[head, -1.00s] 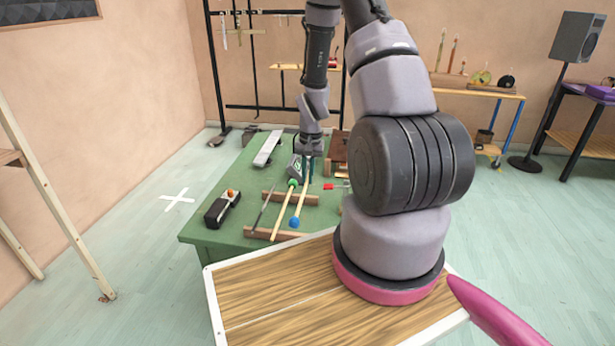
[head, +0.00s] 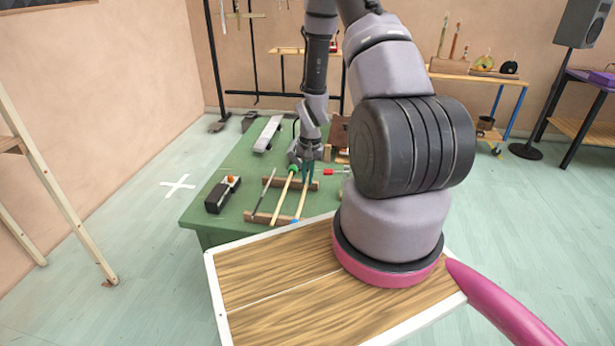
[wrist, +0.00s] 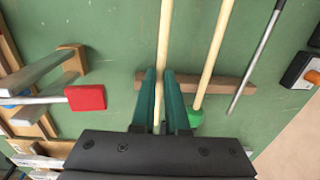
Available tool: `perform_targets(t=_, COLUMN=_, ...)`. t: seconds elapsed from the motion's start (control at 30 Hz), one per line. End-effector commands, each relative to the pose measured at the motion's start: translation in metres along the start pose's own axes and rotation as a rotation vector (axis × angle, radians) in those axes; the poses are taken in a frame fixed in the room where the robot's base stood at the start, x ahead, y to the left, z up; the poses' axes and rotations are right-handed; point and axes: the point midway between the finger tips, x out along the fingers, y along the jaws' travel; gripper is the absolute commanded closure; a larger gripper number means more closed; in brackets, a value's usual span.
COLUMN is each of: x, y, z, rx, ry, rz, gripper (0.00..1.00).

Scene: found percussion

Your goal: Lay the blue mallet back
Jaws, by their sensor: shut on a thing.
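The blue mallet has a pale wooden stick (wrist: 164,35) and a blue head (head: 295,221). In the head view its head is at the near wooden rail (head: 262,215) of a two-rail rack, and the stick runs away from me toward the far rail (wrist: 235,87). My gripper (head: 308,168) points down at the far end of the stick. In the wrist view the teal fingers of my gripper (wrist: 160,76) are shut on the stick, over the far rail. I cannot tell whether the stick touches the rails.
A green-headed mallet (head: 283,200) and a thin grey rod (head: 265,190) lie on the rack beside it. A red-headed hammer (wrist: 86,97) lies on the other side. A black box (head: 222,194) and a grey bar (head: 267,134) rest on the green table (head: 222,232).

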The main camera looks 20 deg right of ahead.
Motion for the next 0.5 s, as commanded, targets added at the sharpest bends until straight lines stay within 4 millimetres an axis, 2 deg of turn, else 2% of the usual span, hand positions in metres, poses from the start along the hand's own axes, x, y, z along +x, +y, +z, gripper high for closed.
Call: perform_targets(t=0.5, x=0.0053, y=0.0004, z=0.0000, rx=0.000, ry=0.000, rz=0.000, gripper=1.00)
